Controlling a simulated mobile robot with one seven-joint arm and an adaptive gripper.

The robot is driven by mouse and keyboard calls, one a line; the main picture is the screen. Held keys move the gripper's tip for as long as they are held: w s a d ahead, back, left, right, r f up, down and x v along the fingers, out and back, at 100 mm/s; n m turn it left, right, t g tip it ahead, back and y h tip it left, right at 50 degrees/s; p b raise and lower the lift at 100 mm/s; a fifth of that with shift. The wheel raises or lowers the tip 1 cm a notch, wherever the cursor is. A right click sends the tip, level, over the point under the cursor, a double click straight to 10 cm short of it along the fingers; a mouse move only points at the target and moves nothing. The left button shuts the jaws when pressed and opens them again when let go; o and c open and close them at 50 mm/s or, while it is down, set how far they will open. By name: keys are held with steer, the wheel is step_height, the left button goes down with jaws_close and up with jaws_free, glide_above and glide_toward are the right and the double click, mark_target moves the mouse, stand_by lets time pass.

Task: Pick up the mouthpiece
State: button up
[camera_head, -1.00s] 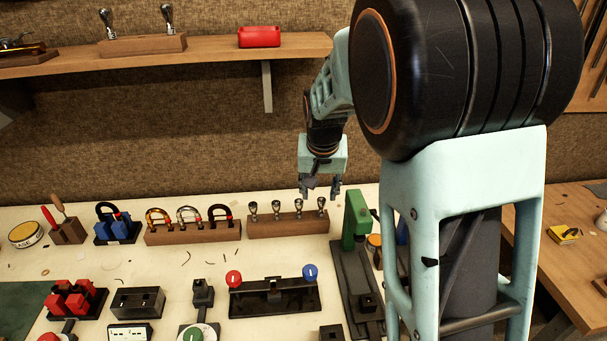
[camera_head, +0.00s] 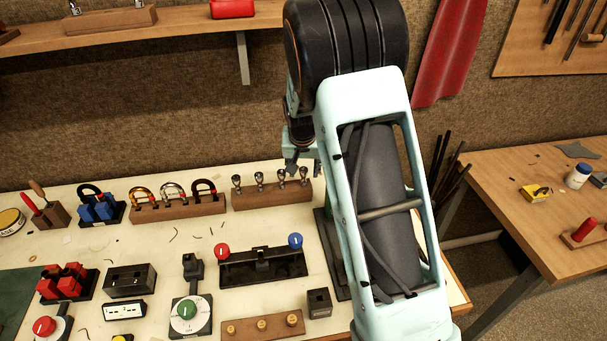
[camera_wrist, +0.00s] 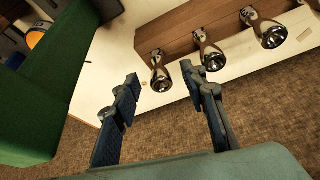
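Several silver mouthpieces stand upright in a wooden block (camera_head: 272,198) at the back of the bench. The rightmost mouthpiece (camera_head: 304,175) is beside my gripper (camera_head: 304,168), which my arm partly hides in the head view. In the wrist view, my gripper (camera_wrist: 160,78) is open, with its two dark fingers spread apart. The end mouthpiece (camera_wrist: 160,72) appears in line with the gap between the fingertips. A second mouthpiece (camera_wrist: 210,50) appears just beyond the right finger. I cannot tell whether either finger touches a mouthpiece. Nothing is held.
A green press (camera_wrist: 60,70) is close by on the left in the wrist view. A stand with red and blue knobs (camera_head: 262,267) is in front. The back wall is close behind.

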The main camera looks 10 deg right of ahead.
mark_target(304, 180)
steer(key=shift+x, duration=1.2)
steer(key=shift+c, duration=0.2)
jaws_close()
